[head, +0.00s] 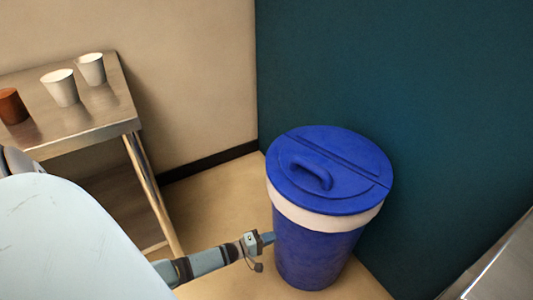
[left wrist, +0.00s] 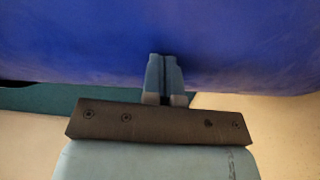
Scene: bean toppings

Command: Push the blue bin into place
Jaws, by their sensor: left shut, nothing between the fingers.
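The blue bin (head: 318,250) stands upright on the floor, close to the teal wall near the corner. Its blue lid (head: 335,165) with a handle is on, and a pale band (head: 325,216) shows below the lid. My left gripper (head: 267,238) is shut and empty, with its fingertips at the bin's left side. In the left wrist view the shut left gripper (left wrist: 164,78) points at the bin's blue surface (left wrist: 80,45), which fills the top of the view. The fingertips look to be against it or very near; exact contact is hard to tell. My right gripper is not in view.
A metal table (head: 95,115) at the left holds two white cups and a brown cup (head: 12,106). The teal wall (head: 400,80) rises behind and right of the bin. A metal edge (head: 495,262) shows at the lower right. Bare floor (head: 215,205) lies between table and bin.

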